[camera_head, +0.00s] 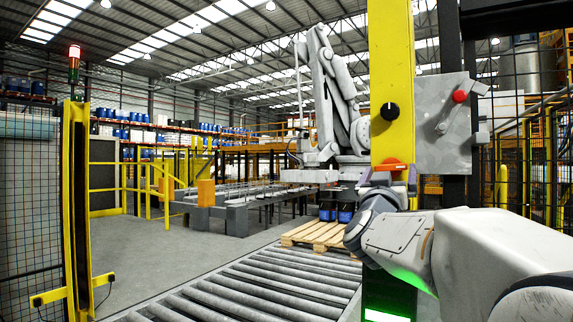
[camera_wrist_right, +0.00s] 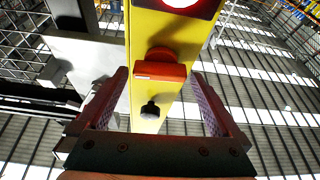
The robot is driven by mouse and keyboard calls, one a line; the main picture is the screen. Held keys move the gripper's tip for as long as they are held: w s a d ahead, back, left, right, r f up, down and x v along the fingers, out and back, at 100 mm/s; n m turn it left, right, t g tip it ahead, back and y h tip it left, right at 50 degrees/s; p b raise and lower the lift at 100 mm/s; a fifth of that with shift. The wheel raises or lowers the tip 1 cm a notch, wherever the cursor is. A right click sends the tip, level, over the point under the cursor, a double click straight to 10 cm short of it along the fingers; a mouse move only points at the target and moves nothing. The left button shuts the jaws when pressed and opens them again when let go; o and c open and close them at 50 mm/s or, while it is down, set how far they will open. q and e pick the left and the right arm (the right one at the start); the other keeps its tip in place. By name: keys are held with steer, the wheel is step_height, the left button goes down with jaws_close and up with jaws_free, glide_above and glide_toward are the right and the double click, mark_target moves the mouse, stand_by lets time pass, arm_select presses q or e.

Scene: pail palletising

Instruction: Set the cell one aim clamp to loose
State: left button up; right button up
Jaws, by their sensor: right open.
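An orange-red lever, which looks like the aim clamp (camera_head: 393,164), is on the face of a yellow post (camera_head: 390,60). In the right wrist view the clamp (camera_wrist_right: 160,71) is a red block with its bar lying across the post. A black knob (camera_head: 389,111) sits above it on the same post and also shows in the wrist view (camera_wrist_right: 150,110). My right gripper (camera_head: 396,180) is at the clamp. In the wrist view its open fingers (camera_wrist_right: 158,76) stand on either side of the clamp, with gaps visible. My left gripper is out of view.
Mesh fencing (camera_head: 520,150) stands at right. A large robot arm (camera_head: 335,90) is behind the post.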

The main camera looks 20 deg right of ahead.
steer(key=shift+x, duration=0.8)
steer(key=c, duration=1.1)
steer(key=shift+f+m+g+h, duration=0.1)
steer(key=shift+m+g+h, duration=0.2)
steer(key=shift+m, duration=0.6)
